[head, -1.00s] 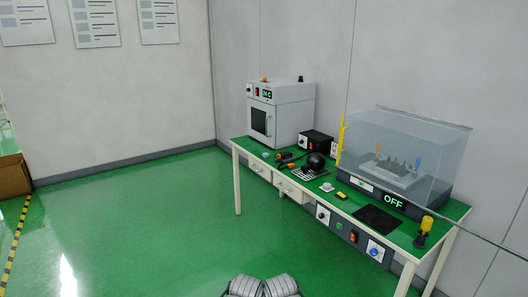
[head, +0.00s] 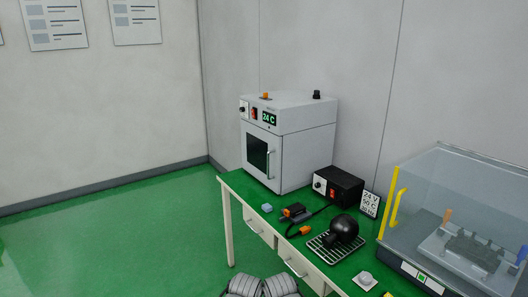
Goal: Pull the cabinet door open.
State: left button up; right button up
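A white box-shaped cabinet (head: 289,142) stands on the far end of the green-topped bench, with a display reading 24 C on its upper front. Its front door (head: 260,156) has a dark window and appears shut. A pale vertical handle (head: 271,163) sits at the door's right side. Neither of my grippers is in view. Only grey ridged parts of mine show at the bottom edge, well short of the cabinet.
On the bench (head: 235,183) are a black box with a red switch (head: 338,187), a black round object on a wire rack (head: 342,229), an orange-and-black tool (head: 297,213) and a clear enclosure (head: 455,215). Drawers face front. Green floor (head: 110,235) is open at left.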

aim_at(262, 148)
jog(key=i+u, duration=0.15)
jog(key=i, duration=0.35)
jog(key=i+l+u, duration=0.15)
jog(key=i, duration=0.35)
jog(key=i+l+u, duration=0.15)
jog(key=i, duration=0.35)
